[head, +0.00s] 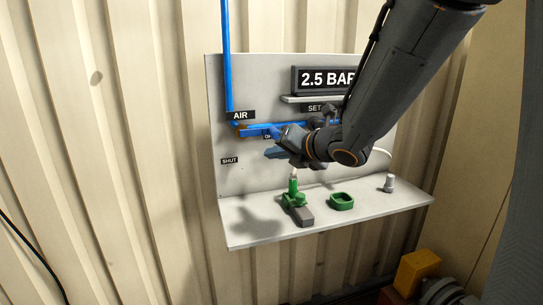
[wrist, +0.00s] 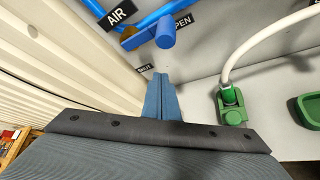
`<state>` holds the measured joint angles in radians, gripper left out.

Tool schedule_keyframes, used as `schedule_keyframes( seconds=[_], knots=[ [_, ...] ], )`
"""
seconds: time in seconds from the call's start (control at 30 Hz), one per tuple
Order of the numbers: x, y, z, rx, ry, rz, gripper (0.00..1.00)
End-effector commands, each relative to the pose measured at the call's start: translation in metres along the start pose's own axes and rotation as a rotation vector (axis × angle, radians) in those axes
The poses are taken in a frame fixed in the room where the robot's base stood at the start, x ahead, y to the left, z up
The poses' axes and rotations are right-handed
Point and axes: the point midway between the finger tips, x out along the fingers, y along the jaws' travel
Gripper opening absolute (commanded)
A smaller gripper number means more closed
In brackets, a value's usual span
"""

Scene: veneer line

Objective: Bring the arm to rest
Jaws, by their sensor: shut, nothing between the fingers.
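My gripper (head: 274,153) is in front of the grey panel (head: 225,190), above the shelf and apart from the things on it. Its blue fingers are together and empty, and they also show in the wrist view (wrist: 160,97). My arm reaches in from the upper right and hides part of the panel.
A blue air valve handle (wrist: 165,35) lies close beyond my fingers, near the OPEN label. A green coupling (head: 293,199) with a white hose stands on the shelf (head: 265,235) below. A green holder (head: 341,202) and a pale fitting (head: 389,184) are to its right. The display (head: 327,79) reads 2.5 BAR.

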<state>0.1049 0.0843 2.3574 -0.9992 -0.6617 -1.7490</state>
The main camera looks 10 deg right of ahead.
Motion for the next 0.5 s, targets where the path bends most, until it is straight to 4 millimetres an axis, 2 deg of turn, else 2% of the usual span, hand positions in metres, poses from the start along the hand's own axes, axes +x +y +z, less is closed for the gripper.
schedule_keyframes(
  seconds=[0.03,0.2,0.33,0.5],
  knots=[
    [-0.011,0.001,0.002,-0.002,-0.004,0.000,0.00],
    [-0.042,0.002,0.002,-0.002,-0.003,-0.002,0.00],
    [-0.059,0.002,0.001,0.000,-0.003,-0.002,0.00],
    [-0.071,0.003,0.001,0.002,-0.001,-0.002,0.00]
  ],
)
